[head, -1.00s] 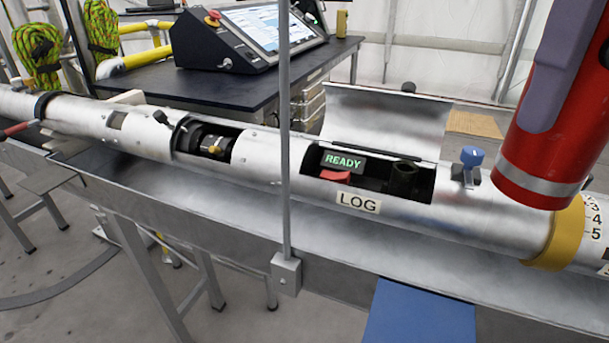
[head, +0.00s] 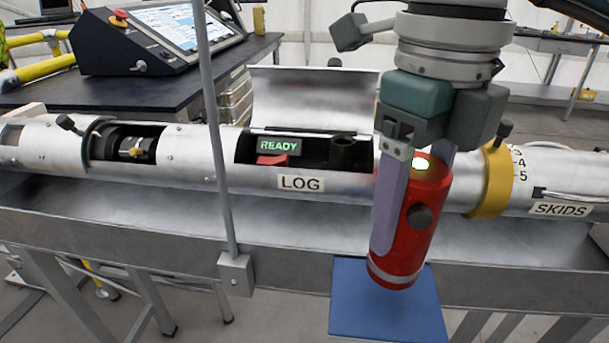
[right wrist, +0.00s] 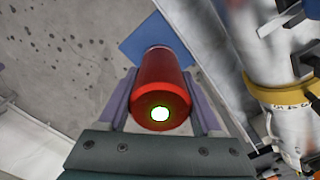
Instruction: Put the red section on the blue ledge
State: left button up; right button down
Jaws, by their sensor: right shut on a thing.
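The red section (head: 424,215) is a red cylinder with a silver band at its lower end, a dark knob on its side and a lit green spot on top. My right gripper (head: 405,215) is shut on it, with a purple finger along its side, and holds it roughly upright, slightly tilted. In the right wrist view the red section (right wrist: 160,90) lies between both fingers of the gripper (right wrist: 160,100). The blue ledge (head: 385,318) is a flat blue plate at the front of the metal trough. The section's lower end overlaps the ledge in the picture; contact cannot be told. My left gripper is not in view.
A long silver tube (head: 195,160) with open hatches lies in the metal trough (head: 130,225) behind the section. A yellow ring (head: 492,180) circles the tube at right. A thin grey post (head: 212,120) stands left of the ledge. The ledge's top looks bare.

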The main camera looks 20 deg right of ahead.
aim_at(400, 242)
jog(key=shift+f, duration=1.95)
jog(key=shift+f+b, duration=0.2)
jog(key=shift+b, duration=0.15)
jog(key=shift+c, duration=0.3)
grip_release()
jog(key=shift+r, duration=0.1)
